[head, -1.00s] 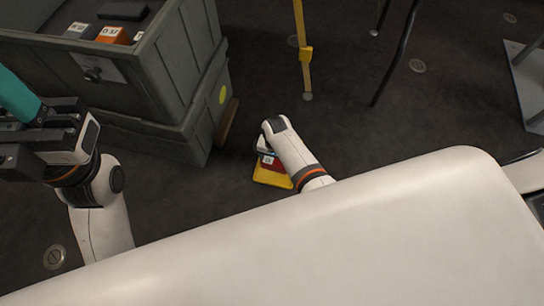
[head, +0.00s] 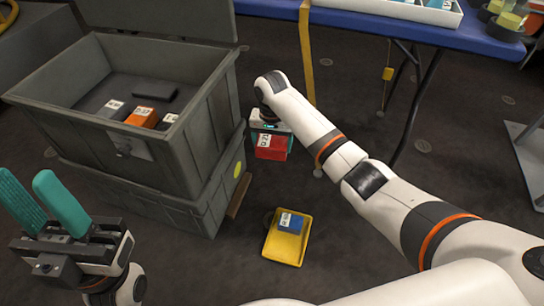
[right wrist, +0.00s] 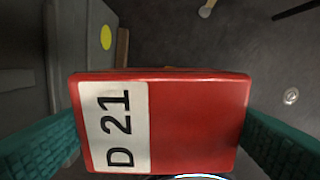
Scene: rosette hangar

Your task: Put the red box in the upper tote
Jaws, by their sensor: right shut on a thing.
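The red box (head: 270,153), with a white label, hangs above the floor in my right gripper (head: 273,138). In the right wrist view the red box (right wrist: 200,120) sits between the two teal fingers, its label reading D 21. The upper tote (head: 200,150) is grey and open-topped, stacked on a lower grey tote (head: 190,213). The red box is outside it, to the right of its right wall. Inside the tote are an orange box (head: 142,116) and several dark or grey boxes. My left gripper (head: 32,190) is open and empty at the lower left, its teal fingers apart.
A yellow tray (head: 286,254) holding a blue box (head: 291,222) lies on the floor below the red box. A raised grey lid (head: 160,22) stands behind the tote.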

